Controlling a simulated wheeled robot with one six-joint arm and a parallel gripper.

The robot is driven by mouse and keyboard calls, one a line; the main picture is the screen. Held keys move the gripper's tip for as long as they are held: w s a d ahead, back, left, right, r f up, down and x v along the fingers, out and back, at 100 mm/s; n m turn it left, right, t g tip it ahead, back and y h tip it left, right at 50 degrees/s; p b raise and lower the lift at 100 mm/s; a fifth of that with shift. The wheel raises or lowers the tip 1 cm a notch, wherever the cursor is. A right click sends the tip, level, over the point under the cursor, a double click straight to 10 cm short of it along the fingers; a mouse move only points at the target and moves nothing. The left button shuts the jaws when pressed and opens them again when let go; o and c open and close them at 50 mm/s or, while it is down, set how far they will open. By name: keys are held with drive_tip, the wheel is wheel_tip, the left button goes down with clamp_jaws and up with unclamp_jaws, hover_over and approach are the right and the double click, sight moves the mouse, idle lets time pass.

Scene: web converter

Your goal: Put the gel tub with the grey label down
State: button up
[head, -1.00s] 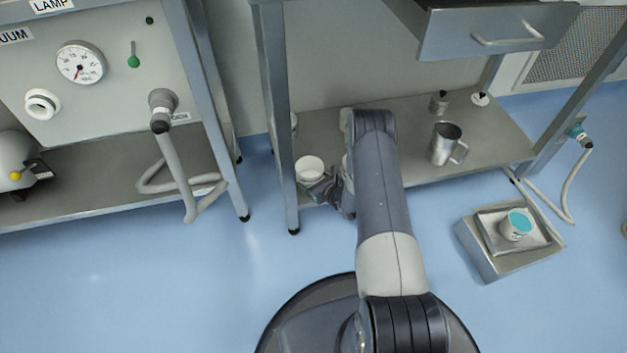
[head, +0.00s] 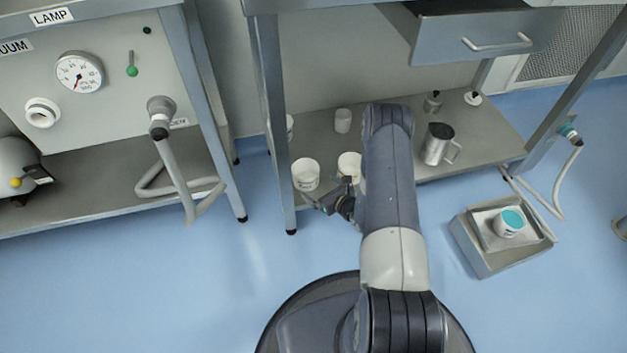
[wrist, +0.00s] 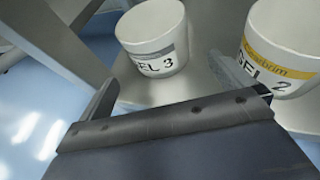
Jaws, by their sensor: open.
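The gel tub with the grey label (wrist: 157,45) stands upright on the metal shelf in the wrist view, its front reading GEL 3. In the head view it appears to be the left white tub (head: 305,176), near the shelf's front left leg. My gripper (head: 327,194) is open and empty just in front of it. In the wrist view the open fingers of my gripper (wrist: 168,78) lie on either side of the tub's lower front, with a gap before it. The shelf (head: 480,140) bears the tub.
A yellow-labelled GEL 2 tub (wrist: 282,45) stands close to the right finger. A metal jug (head: 437,146) stands right of my arm. A teal-topped tub (head: 510,222) sits on a low metal box (head: 480,262).

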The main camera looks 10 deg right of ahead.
sight(314, 178)
drive_tip(key=v, duration=0.4)
drive_tip(key=shift+s+r+p, duration=0.1)
drive_tip(key=shift+s+p, duration=0.15)
drive_tip(key=shift+p, duration=0.15)
drive_tip(key=shift+w, duration=0.15)
drive_tip(key=b+x, duration=0.1)
drive_tip(key=x, duration=0.2)
drive_tip(key=b+x, duration=0.1)
drive_tip(key=x, duration=0.3)
drive_tip(key=b+x, duration=0.2)
drive_tip(key=x, duration=0.2)
drive_tip(key=shift+w+f, duration=0.1)
drive_tip(key=shift+f, duration=0.25)
drive_tip(key=shift+w+a, duration=0.1)
drive_tip(key=shift+w, duration=0.15)
drive_tip(key=shift+r+p, duration=0.85)
drive_tip(key=shift+r, duration=1.05)
drive_tip(key=shift+f, duration=0.1)
